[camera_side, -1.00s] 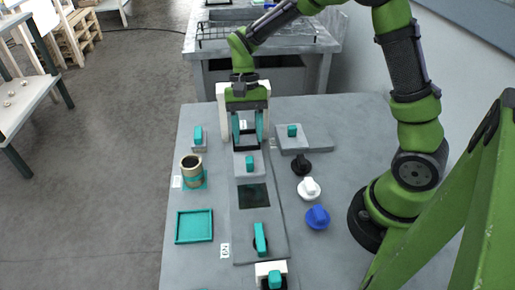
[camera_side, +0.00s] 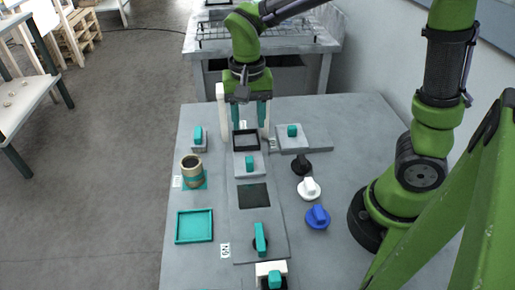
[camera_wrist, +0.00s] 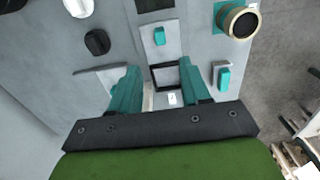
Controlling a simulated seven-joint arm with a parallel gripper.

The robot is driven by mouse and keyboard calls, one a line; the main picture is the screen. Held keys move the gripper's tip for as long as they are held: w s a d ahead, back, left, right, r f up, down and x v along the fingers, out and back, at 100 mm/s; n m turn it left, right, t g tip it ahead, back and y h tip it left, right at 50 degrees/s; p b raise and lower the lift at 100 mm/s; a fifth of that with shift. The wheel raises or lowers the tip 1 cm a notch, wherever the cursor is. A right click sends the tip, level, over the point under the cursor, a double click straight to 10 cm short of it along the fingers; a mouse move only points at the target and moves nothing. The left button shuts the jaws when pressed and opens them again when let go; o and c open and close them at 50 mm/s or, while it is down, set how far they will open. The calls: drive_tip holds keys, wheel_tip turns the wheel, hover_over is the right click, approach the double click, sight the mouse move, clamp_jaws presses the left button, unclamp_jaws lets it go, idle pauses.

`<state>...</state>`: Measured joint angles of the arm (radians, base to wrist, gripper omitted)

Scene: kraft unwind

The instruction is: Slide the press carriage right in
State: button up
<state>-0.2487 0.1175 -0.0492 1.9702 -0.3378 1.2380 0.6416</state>
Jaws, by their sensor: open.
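The press carriage seems to be the grey block with an upright teal handle (camera_side: 250,163) and a black square frame (camera_side: 234,143) at its far end. It sits toward the far end of a long grey track plate (camera_side: 245,219). My gripper (camera_side: 249,116) is open and empty, above the far end of the track, beyond the handle. Its two teal fingers (camera_wrist: 160,88) stand apart, with the black frame between them in the picture. A white post (camera_side: 221,110) stands beside them.
Nearer along the track are a dark square (camera_side: 253,195) and another teal handle (camera_side: 260,237). Left are a brown roll (camera_side: 192,171) and a teal tray (camera_side: 194,226). Right are black (camera_side: 301,164), white (camera_side: 309,188) and blue (camera_side: 318,216) knobs and a teal-handled plate (camera_side: 305,138).

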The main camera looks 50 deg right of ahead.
sight(249, 159)
wheel_tip(249, 159, down, 14)
drive_tip(key=shift+r, duration=0.25)
drive_tip(key=shift+c, duration=0.3)
clamp_jaws()
